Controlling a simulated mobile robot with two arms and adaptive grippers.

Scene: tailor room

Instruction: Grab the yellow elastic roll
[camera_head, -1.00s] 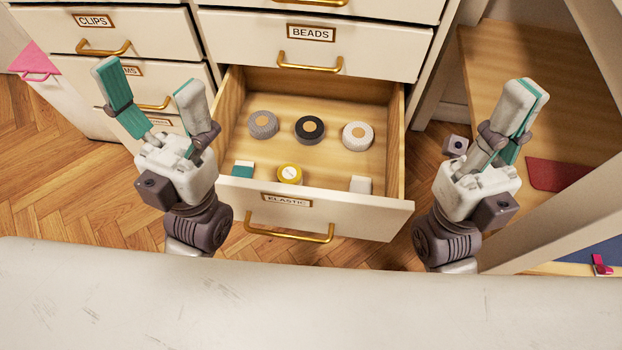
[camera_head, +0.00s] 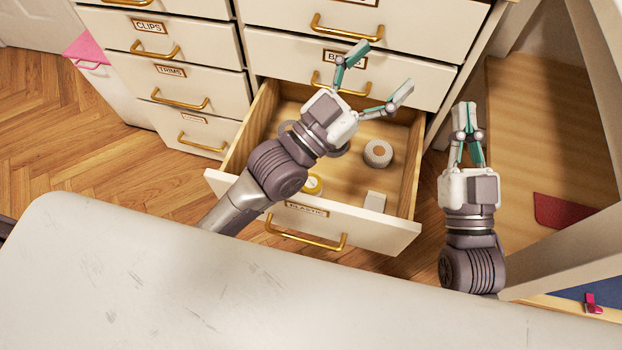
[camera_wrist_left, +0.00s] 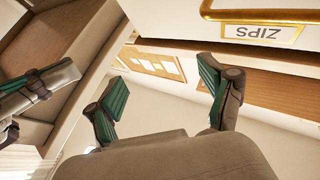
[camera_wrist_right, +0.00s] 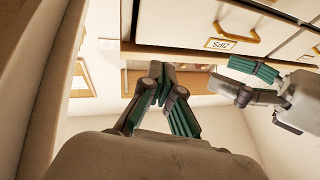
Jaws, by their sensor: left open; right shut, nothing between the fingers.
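The yellow elastic roll (camera_head: 312,184) lies in the open drawer labelled ELASTIC, near its front wall. It is partly hidden by my left arm in the head view. My left gripper (camera_head: 380,78) is open and empty, above the drawer and beyond the roll, in front of the BEADS drawer. Its spread fingers also show in the left wrist view (camera_wrist_left: 160,95). My right gripper (camera_head: 467,118) is shut and empty, right of the drawer. Its closed fingertips show in the right wrist view (camera_wrist_right: 157,75).
A white roll (camera_head: 378,153) and a small white block (camera_head: 375,201) lie in the drawer's right part. Another roll is mostly hidden behind my left arm. A white table edge (camera_head: 150,270) spans the front. A wooden shelf (camera_head: 520,170) stands at the right.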

